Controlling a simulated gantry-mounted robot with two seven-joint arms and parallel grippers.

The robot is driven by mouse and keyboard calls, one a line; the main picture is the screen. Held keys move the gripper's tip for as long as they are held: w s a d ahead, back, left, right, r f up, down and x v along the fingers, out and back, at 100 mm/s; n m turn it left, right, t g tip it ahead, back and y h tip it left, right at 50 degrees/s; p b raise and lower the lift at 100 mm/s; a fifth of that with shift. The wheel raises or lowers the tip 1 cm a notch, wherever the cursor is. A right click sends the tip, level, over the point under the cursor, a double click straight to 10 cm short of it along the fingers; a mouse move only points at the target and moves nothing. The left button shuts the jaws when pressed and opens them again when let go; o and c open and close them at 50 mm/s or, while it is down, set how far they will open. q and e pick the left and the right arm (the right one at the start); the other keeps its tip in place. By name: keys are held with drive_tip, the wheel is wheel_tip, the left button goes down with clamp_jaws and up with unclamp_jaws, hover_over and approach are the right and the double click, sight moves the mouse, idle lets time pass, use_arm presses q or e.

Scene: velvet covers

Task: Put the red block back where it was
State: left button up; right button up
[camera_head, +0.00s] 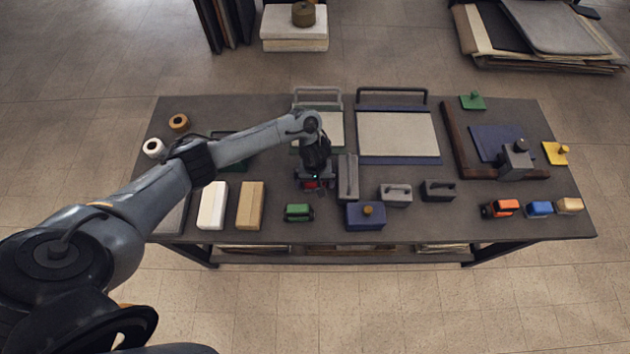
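My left arm reaches in from the left over the table (330,233). My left gripper (317,187) points down in the middle of the table. A small patch of red, which looks like the red block (310,184), shows at its fingertips; the rest is hidden by the gripper. I cannot tell whether the fingers are closed on it or only around it, nor whether it touches the table. My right gripper is not in view.
Cream (213,205) and tan (250,206) blocks stand left. Orange (503,208), blue (539,209) and tan blocks sit at the right front.

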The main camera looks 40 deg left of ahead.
use_arm(q)
drive_tip(key=shift+r, duration=0.3)
wheel_tip(320, 180, up, 10)
drive_tip(key=p, duration=0.6)
drive_tip(key=shift+r+p, duration=0.2)
drive_tip(key=shift+p, duration=0.15)
drive_tip(key=s+d+r+m+t+h, duration=0.1)
drive_tip(key=s+d+m+t+h, duration=0.2)
drive_tip(key=d, duration=0.8)
drive_tip(key=s+d+r+m+t, duration=0.1)
drive_tip(key=s+d+m+t, duration=0.1)
drive_tip(key=d+m, duration=0.65)
drive_tip(key=s+a+r+y, duration=0.1)
drive_tip(key=s+a+r, duration=0.1)
drive_tip(key=s, duration=0.3)
drive_tip(key=s+a+r+g+y, duration=0.1)
drive_tip(key=s+a+r, duration=0.2)
drive_tip(key=s+a, duration=0.2)
drive_tip(key=s+a+r+n, duration=0.1)
drive_tip(key=s+a+r, duration=0.1)
drive_tip(key=s, duration=0.4)
drive_tip(key=shift+s+a+r+y+p, duration=0.25)
drive_tip(key=shift+a+r+y+p, duration=0.15)
drive_tip(key=shift+a, duration=0.5)
